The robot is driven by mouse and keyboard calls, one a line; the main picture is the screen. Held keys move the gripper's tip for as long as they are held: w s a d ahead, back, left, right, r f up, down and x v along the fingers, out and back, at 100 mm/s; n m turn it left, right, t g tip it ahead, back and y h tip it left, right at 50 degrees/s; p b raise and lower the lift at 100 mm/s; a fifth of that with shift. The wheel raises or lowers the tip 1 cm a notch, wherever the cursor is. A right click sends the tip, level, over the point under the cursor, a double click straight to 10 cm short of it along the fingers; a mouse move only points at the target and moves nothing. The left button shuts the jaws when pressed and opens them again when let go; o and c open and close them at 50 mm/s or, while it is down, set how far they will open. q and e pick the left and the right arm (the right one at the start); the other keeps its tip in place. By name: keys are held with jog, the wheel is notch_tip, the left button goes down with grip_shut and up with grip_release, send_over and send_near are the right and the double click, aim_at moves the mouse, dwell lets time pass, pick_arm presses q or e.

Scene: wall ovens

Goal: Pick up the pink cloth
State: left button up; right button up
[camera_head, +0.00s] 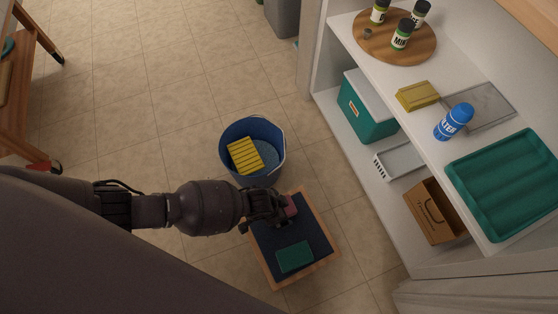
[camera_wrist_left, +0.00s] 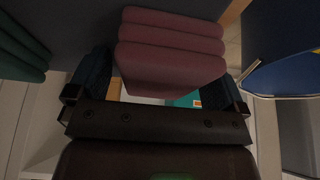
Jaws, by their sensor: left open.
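The pink cloth (camera_head: 291,207) is a small folded bundle on the dark top of a low wood-edged stand (camera_head: 318,262). In the left wrist view the cloth (camera_wrist_left: 172,45) is a thick, dusky pink stack of folds. My left gripper (camera_head: 272,207) reaches in from the left over the stand and hides part of the cloth. In the left wrist view its open fingers (camera_wrist_left: 158,80) are on either side of the near part of the cloth. I cannot tell whether they touch it. My right gripper is in neither view.
A folded green cloth (camera_head: 295,257) lies on the same stand. A blue bucket (camera_head: 272,174) with a yellow ribbed item (camera_head: 244,155) stands close behind the stand. White shelving (camera_head: 428,154) with bottles, boxes and a green tray (camera_head: 508,180) is at right. Open tiled floor lies behind.

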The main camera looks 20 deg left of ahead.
pick_arm(q)
jog(key=c, duration=1)
jog(key=shift+r, duration=0.25)
jog(key=r+p, duration=0.1)
jog(key=r, duration=0.2)
jog(key=r+p, duration=0.2)
jog(key=r, duration=0.1)
jog(key=w+r+p, duration=0.1)
jog(key=r, duration=0.2)
jog(key=shift+r+p, duration=0.1)
jog(key=shift+p, duration=0.25)
notch_tip(320, 180, up, 11)
jog(key=s+p, duration=0.1)
jog(key=p, duration=0.3)
jog(key=shift+p, duration=0.3)
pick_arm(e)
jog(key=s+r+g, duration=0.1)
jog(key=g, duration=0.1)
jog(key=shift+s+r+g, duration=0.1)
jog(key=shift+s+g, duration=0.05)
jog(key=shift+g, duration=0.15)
